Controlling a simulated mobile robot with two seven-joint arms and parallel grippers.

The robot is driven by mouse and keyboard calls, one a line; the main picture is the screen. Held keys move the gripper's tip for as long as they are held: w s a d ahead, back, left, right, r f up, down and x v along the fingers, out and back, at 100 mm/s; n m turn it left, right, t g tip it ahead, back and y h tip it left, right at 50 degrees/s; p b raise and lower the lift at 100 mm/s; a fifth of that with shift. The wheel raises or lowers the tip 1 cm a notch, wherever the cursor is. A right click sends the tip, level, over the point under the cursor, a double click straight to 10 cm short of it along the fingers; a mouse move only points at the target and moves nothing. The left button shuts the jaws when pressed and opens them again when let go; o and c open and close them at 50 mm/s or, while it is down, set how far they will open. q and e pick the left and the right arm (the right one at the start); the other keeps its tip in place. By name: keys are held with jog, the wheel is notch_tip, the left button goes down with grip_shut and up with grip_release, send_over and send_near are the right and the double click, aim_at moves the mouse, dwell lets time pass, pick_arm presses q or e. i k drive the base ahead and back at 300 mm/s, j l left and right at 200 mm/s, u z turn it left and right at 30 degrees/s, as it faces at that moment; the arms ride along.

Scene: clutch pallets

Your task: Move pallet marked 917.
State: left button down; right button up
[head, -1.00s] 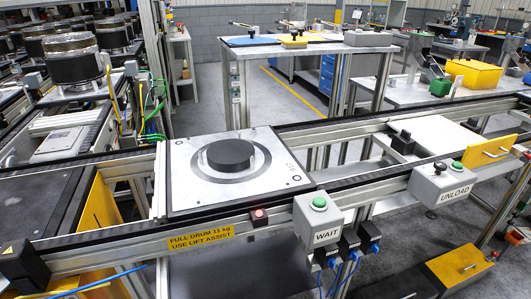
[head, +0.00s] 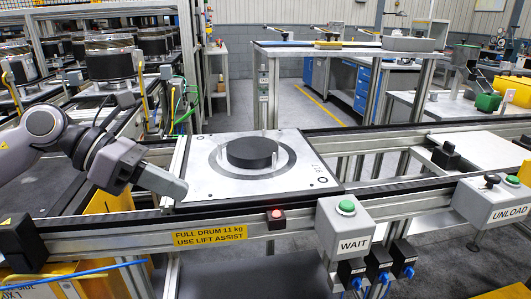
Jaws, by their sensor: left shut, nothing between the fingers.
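The pallet (head: 302,181) is a square light metal plate on the conveyor at mid-view. It carries a black round disc (head: 252,152) within a dark ring, and a small marking at its right edge that looks like 917. My left gripper (head: 180,188) comes in from the left. Its fingers are shut and empty, pointing right at the pallet's left front corner. I cannot tell whether the fingertips touch the pallet. My right gripper is not in view.
A WAIT box (head: 342,230) with a green button and a red button (head: 276,214) sit along the front rail. An UNLOAD box (head: 490,203) stands at the right, near a black block (head: 445,155). The conveyor just right of the pallet looks open.

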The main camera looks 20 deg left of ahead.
aim_at(232, 170)
jog(key=i, duration=0.9)
